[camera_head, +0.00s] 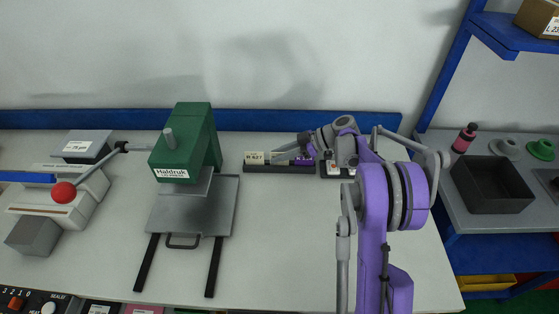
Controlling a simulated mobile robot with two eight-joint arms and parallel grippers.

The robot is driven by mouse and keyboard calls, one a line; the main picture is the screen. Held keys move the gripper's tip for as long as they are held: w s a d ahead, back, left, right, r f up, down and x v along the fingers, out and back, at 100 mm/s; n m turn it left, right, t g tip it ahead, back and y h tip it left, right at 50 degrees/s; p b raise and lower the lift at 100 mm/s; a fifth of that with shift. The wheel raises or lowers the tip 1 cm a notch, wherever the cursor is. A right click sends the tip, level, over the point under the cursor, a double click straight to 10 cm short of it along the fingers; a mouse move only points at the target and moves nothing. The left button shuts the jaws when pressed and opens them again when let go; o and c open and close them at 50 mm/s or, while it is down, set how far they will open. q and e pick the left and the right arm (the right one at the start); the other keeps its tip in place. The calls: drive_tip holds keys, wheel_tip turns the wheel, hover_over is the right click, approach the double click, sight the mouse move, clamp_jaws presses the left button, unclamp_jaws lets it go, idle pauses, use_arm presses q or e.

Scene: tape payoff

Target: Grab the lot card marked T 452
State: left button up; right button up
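A dark card rack (262,169) stands near the back of the table, right of the green press. A cream card (254,157) stands in its left end; its print looks like R 627. A purple card (304,160) shows at the right part of the rack, partly behind my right gripper, and its marking is not readable. No card clearly reading T 452 shows. My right gripper (283,157) reaches left over the rack, its fingertips close to the cards. Its fingers are too small to tell whether they are open or hold a card. My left gripper is out of view.
The green Haldruk press (186,150) stands left of the rack, with a grey plate (226,215) in front. A small device (331,167) stands right of the rack. A black bin (491,186) sits on the right bench. The table's front middle is clear.

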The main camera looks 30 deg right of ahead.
clamp_jaws()
drive_tip(key=shift+r, duration=0.1)
